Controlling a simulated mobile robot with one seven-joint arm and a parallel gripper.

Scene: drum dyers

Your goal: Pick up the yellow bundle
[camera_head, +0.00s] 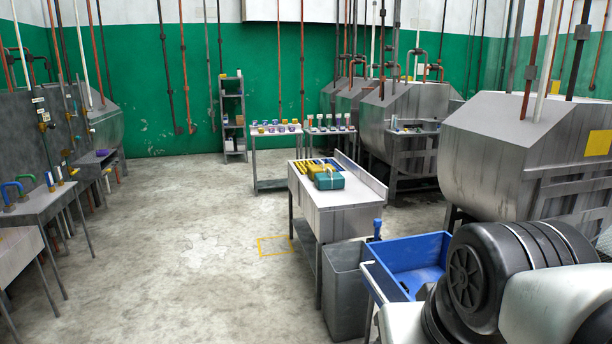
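Yellow items, which look like the yellow bundle (303,165), lie at the far left part of a metal worktable (345,196) in the middle of the room. A teal bundle (329,181) with a light strap lies just in front of them and partly covers them. The yellow shapes are small at this distance, so I cannot tell whether they are one bundle or several. My arm fills the lower right corner, well apart from the table. My gripper is not in view.
A grey bin (345,290) and a blue tub cart (412,262) stand at the table's near end. Large metal drums (520,150) line the right side. Benches (40,203) stand at the left. The concrete floor (180,250) left of the table is clear.

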